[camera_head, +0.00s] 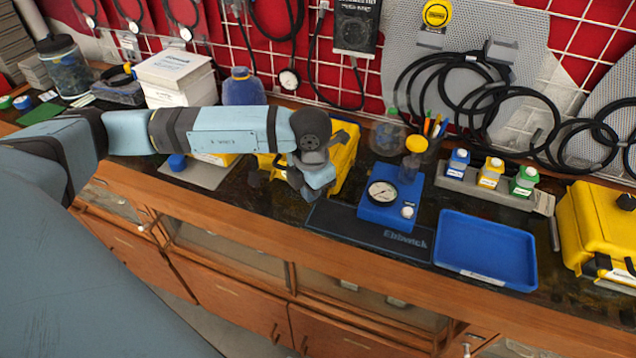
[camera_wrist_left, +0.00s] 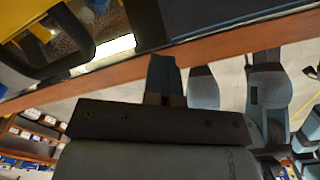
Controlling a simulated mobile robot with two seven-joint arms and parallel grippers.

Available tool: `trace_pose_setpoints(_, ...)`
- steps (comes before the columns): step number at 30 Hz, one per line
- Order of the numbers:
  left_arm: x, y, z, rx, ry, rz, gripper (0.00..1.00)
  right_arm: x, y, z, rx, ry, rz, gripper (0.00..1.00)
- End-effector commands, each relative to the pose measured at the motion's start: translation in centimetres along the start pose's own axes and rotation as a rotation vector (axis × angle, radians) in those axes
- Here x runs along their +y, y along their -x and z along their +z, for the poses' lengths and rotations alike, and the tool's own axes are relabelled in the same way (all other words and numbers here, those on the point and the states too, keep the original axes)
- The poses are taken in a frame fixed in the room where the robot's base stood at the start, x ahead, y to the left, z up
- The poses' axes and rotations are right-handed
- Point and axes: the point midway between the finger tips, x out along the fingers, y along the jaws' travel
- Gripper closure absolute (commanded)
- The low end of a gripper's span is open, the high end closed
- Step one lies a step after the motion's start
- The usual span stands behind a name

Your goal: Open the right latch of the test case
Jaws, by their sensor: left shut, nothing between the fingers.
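A yellow case (camera_head: 344,158) stands on the bench in the middle of the head view, partly hidden behind my left arm. My left gripper (camera_head: 311,192) is in front of this case, pointing down, with its fingers shut and empty. In the left wrist view the shut fingers (camera_wrist_left: 164,75) are near the wooden bench edge. A dark handle-like part (camera_wrist_left: 75,45) and a bit of yellow case (camera_wrist_left: 12,70) show at the upper left there, apart from the fingers. I cannot make out the right latch clearly. My right gripper is out of view.
A blue gauge block (camera_head: 378,212) and a blue tray (camera_head: 486,250) lie to the right, with a dark mat (camera_head: 370,232) in front. Another yellow case (camera_head: 590,225) stands at the far right. A white box (camera_head: 175,75) is behind my arm. The wooden bench edge (camera_head: 250,240) runs along the front.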

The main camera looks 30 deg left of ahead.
Motion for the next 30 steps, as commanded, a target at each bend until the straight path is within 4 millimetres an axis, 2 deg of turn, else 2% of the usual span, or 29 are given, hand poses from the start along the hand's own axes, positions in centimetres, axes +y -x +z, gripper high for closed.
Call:
trace_pose_setpoints(1,0.3,-0.6,0.3,-0.008,0.01,0.003,1.0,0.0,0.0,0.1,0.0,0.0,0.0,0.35)
trace_pose_setpoints(14,-0.1,0.7,-0.5,-0.006,0.012,0.003,1.0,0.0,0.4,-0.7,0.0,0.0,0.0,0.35)
trace_pose_setpoints(30,-0.1,5.3,-0.6,-0.007,0.011,0.004,1.0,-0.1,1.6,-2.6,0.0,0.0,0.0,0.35)
